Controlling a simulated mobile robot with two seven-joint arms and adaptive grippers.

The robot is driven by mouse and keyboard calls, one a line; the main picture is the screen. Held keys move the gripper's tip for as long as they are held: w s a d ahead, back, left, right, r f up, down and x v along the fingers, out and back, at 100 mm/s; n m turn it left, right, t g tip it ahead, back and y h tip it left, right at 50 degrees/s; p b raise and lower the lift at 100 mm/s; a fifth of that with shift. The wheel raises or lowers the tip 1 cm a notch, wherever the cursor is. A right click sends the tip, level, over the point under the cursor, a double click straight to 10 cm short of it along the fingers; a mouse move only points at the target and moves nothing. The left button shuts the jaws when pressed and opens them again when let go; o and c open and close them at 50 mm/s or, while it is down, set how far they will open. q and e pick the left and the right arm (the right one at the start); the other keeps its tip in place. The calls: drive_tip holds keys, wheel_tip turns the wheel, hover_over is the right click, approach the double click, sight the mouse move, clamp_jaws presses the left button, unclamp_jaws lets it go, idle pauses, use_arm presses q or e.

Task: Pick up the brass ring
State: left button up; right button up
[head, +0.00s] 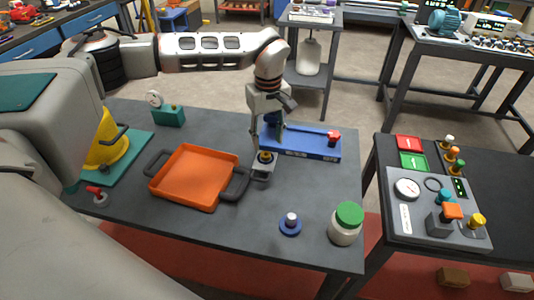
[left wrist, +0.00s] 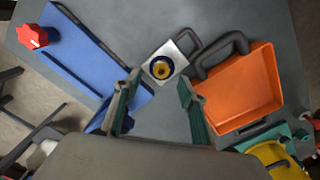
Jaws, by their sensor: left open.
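The brass ring (left wrist: 161,71) shows in the left wrist view as a small yellow-gold piece with a dark round border, on a square light grey plate (left wrist: 178,59). In the head view the brass ring (head: 265,156) is at the top of a small grey block (head: 262,172), between the orange tray and the blue base. My left gripper (head: 264,138) points down just above and behind it, apart from it. My right gripper is in neither view.
The orange tray (head: 187,181) with dark handles is left of the block. A blue base (head: 310,147) with a red knob (head: 333,137) is close on the right. A blue-based peg (head: 290,226) and a green-lidded jar (head: 346,223) stand nearer the front. The table between is clear.

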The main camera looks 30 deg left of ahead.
sight(266, 156)
use_arm(q)
drive_tip(key=f, duration=0.4)
drive_tip(key=shift+a+f, duration=0.25)
drive_tip(key=shift+a, duration=0.1)
drive_tip(key=shift+f, duration=0.55)
clamp_jaws()
